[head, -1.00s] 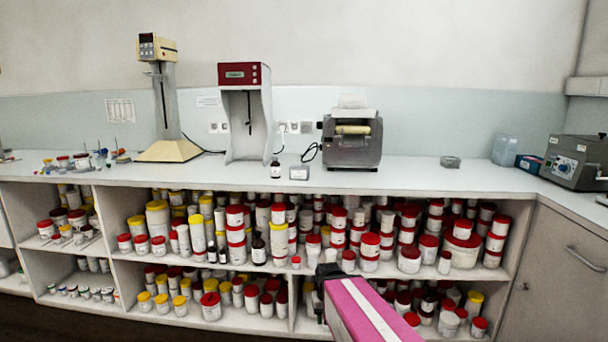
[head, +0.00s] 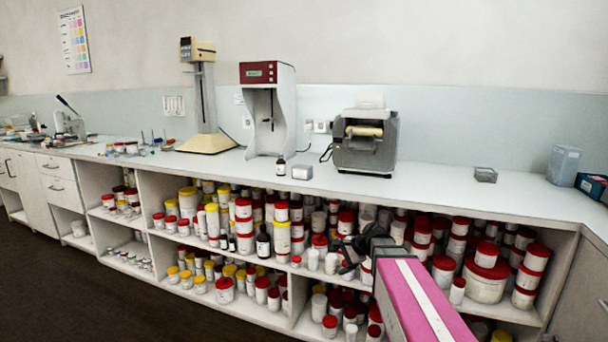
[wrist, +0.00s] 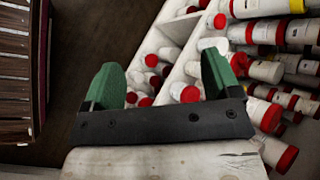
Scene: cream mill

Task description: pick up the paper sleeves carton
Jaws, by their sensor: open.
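I cannot tell for sure which thing is the paper sleeves carton. A blue and dark box (head: 592,185) is at the right edge of the head view, next to a pale grey upright container (head: 563,165). My gripper (head: 345,252) is in front of the open shelves, below the counter top and apart from these boxes. In the wrist view its two green fingers (wrist: 163,75) are spread apart with nothing held between them.
The long counter (head: 430,193) carries a grey machine with a roller (head: 366,145), a red-topped machine (head: 268,110) and a tall stand (head: 207,110). Shelves below are packed with red- and yellow-lidded tubs (head: 487,275). The dark floor (head: 90,290) is clear at left.

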